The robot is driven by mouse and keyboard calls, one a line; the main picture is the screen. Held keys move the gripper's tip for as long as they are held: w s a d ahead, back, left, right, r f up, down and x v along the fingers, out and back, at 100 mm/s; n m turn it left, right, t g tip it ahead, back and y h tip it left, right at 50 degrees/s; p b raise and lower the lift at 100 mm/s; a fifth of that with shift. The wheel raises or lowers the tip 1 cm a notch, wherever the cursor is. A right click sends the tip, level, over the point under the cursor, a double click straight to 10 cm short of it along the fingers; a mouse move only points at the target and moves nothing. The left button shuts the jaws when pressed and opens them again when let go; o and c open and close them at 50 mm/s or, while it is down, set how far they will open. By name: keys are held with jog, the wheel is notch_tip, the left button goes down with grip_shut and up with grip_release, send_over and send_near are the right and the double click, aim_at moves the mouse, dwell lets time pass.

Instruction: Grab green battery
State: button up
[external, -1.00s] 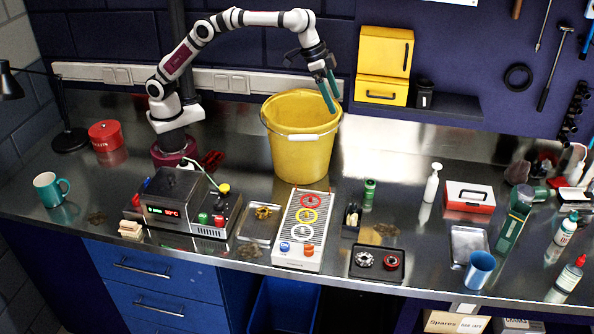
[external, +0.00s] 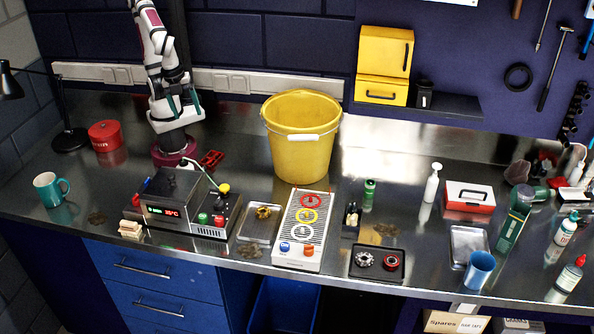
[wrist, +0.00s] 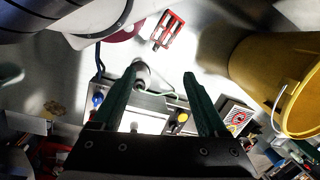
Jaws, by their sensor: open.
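A small green cylinder (external: 370,194), which looks like the green battery, stands upright on the metal bench right of the middle, behind the small black holder. I cannot make it out in the wrist view. My gripper (external: 184,102) is high at the back left, in front of my own arm and well away from the cylinder. In the wrist view my gripper (wrist: 164,78) has its two dark green fingers spread apart with nothing between them.
A large yellow bucket (external: 301,150) stands between my gripper and the green cylinder. A red pedal (external: 211,160) lies near my base. The heater box (external: 167,195), white striped panel (external: 302,232) and black tray (external: 377,263) occupy the front. Bare bench lies right of the bucket.

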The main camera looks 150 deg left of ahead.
notch_tip(320, 180, up, 6)
jog(key=w+a+r+m+y, duration=0.35)
jog(key=w+a, duration=0.55)
jog(key=w, duration=0.3)
jog(key=w+a+f+m+t+y, duration=0.15)
jog(key=w+a+m+y, duration=0.45)
jog(key=w, duration=0.6)
jog(key=w+a+f+m+t+y, duration=0.15)
jog(key=w+a+m, duration=0.25)
jog(key=w+a, duration=0.65)
jog(key=m, duration=0.2)
send_near(366, 184)
jog(key=shift+n, duration=0.25)
jog(key=x, duration=0.9)
jog(key=shift+a, duration=0.15)
grip_shut()
